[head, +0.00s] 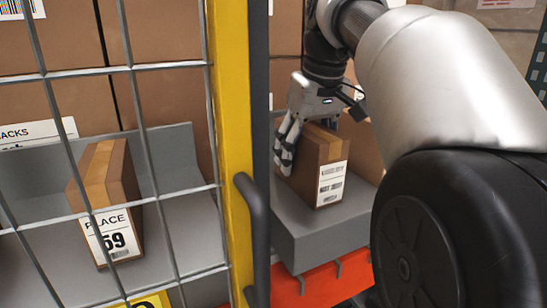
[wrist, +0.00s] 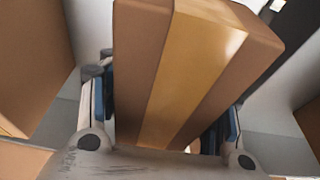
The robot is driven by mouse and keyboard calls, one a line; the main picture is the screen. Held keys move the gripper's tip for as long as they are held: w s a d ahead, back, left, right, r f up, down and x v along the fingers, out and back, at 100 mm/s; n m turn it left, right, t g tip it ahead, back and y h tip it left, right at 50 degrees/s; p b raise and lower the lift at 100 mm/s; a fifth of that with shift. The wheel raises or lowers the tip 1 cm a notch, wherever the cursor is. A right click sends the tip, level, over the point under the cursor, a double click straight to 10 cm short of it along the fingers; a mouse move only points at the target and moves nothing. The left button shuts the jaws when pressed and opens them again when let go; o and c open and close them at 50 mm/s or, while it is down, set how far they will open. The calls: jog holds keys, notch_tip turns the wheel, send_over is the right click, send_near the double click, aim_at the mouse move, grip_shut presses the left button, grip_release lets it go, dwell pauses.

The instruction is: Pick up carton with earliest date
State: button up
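A brown carton (head: 319,166) with a tan tape strip and a white label stands upright on a grey platform (head: 318,237), right of the yellow post. The print on its label is too small to read. My gripper (head: 285,145) reaches down over this carton. In the wrist view the carton (wrist: 185,75) lies between the two fingers (wrist: 168,115), one along each side; whether both press on it is unclear. Another taped carton (head: 128,187) stands behind the wire mesh on the left. Its label reads "PLACE" and "59", partly crossed by wires.
A yellow post (head: 233,120) and dark handle (head: 255,225) stand close left of my gripper. Grey wire mesh (head: 130,68) covers the left side. Large brown boxes (head: 80,105) fill the back. An orange beam (head: 320,285) with hooks runs below the platform.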

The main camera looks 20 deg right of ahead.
jog(key=c, duration=0.9)
jog(key=shift+c, duration=0.7)
jog(key=shift+r, duration=0.1)
